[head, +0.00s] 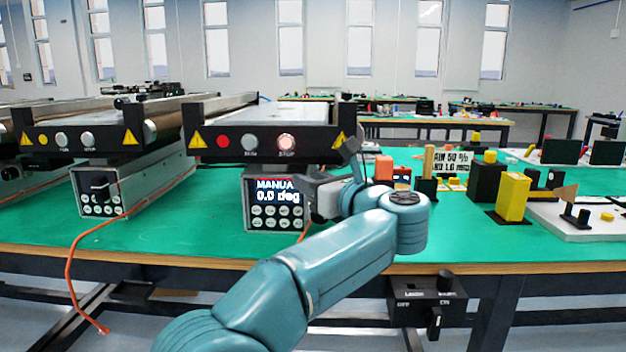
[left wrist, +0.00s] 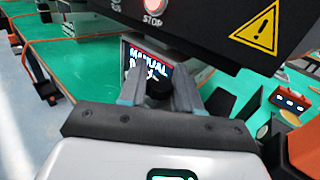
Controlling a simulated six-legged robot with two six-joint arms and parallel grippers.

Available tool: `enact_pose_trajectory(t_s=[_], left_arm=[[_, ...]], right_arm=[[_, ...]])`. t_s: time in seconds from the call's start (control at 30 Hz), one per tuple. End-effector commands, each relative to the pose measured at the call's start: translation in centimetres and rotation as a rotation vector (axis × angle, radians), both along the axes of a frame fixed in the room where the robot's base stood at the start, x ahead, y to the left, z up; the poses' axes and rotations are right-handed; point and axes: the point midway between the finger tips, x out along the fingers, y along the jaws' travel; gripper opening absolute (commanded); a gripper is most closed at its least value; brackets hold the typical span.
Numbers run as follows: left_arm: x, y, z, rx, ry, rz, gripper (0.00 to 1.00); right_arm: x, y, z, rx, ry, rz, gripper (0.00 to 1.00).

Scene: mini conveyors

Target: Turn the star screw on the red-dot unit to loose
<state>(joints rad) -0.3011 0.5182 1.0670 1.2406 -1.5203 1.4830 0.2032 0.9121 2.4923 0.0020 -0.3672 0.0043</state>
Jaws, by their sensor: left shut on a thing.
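The red-dot unit is the nearer mini conveyor, with a red dot (head: 223,141) on its black front panel. Its control box (head: 275,222) below shows "MANUAL" and "0.0 deg" on a display (head: 278,190). My left gripper (head: 304,188) reaches in at the right edge of this display. In the left wrist view, my left gripper (left wrist: 158,90) is shut on a dark round knob, apparently the star screw (left wrist: 159,91), in front of the display (left wrist: 146,62). The fingers hide most of the screw, so its turn cannot be read. My right gripper is not in view.
A yellow-dot conveyor (head: 75,139) stands to the left. The black panel (left wrist: 205,28) with its STOP button hangs just above my gripper. An orange block (head: 384,168) and a yellow block (head: 513,197) stand to the right.

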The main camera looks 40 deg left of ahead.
Motion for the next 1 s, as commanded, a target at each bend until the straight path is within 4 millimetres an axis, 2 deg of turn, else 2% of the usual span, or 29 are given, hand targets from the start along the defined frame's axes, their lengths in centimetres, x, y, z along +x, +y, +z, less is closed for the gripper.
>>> enact_pose_trajectory(t_s=[0.27,0.3,0.33,0.6,0.73,0.87,1.0], left_arm=[[-0.1,0.1,0.2,0.003,-0.003,0.001,0.03],[-0.1,0.1,0.2,0.003,-0.003,0.001,0.46],[-0.1,0.1,0.2,0.003,-0.003,0.001,0.52],[0.0,0.0,0.0,0.001,0.000,0.000,0.52],[-0.3,-0.9,0.1,0.001,0.000,-0.001,0.52],[-1.1,-3.4,0.2,0.003,0.001,-0.006,0.52],[-2.4,-7.0,0.2,0.002,0.000,-0.006,0.52]], right_arm=[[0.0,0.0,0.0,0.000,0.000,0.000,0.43],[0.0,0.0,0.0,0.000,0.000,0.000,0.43],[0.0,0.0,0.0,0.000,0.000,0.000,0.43],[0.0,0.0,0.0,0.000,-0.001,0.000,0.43],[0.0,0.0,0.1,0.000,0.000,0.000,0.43],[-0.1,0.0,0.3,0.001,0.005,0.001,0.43],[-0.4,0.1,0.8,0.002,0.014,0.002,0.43]])
